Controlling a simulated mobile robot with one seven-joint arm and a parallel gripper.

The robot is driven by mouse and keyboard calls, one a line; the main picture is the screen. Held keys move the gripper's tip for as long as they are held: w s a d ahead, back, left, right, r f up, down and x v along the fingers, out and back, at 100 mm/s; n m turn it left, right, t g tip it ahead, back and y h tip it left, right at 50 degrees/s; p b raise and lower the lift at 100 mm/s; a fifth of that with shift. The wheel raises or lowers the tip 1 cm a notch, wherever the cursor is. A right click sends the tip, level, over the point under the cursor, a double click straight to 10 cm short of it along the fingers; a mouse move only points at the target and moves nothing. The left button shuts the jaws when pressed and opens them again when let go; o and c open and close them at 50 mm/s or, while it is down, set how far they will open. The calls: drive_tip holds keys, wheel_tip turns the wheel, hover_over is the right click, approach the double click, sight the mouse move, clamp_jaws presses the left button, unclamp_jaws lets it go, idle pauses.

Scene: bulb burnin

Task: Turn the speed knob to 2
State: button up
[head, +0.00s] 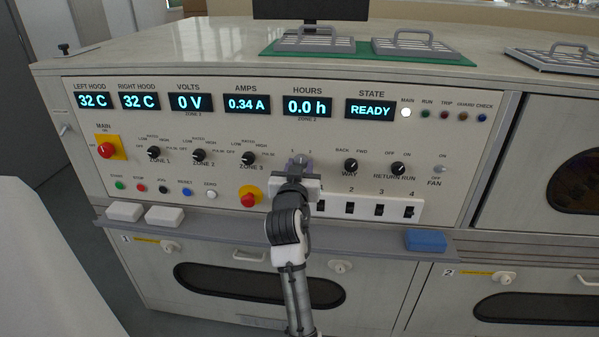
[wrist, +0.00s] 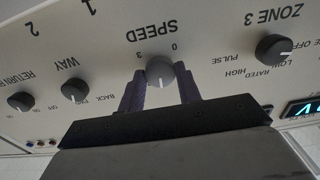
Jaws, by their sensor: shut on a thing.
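The grey speed knob (wrist: 160,71) sits on the panel between the two dark fingers of my gripper (wrist: 160,90), which are closed around it. The wrist view is upside down. The 0 and 3 marks show beside the knob there. A pale pointer line on the knob points toward the panel's top, but I cannot tell exactly which number it meets. In the head view my gripper (head: 300,165) covers the knob, and small 1 and 2 marks show just above it.
The way knob (head: 350,165) is to the right and the zone 3 knob (head: 248,159) to the left. A red emergency button (head: 249,197) is left of my arm. A ledge (head: 350,240) holds a blue block (head: 426,240).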

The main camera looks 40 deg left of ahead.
drive_tip(key=shift+f+m+b, duration=0.1)
drive_tip(key=shift+m+b, duration=1.35)
drive_tip(key=shift+m, duration=2.15)
drive_tip(key=o, duration=1)
drive_tip(key=shift+c, duration=0.2)
drive_tip(key=b+v, duration=0.1)
drive_tip(key=v, duration=1.3)
drive_tip(key=shift+b, duration=0.35)
drive_tip(key=shift+w, duration=0.1)
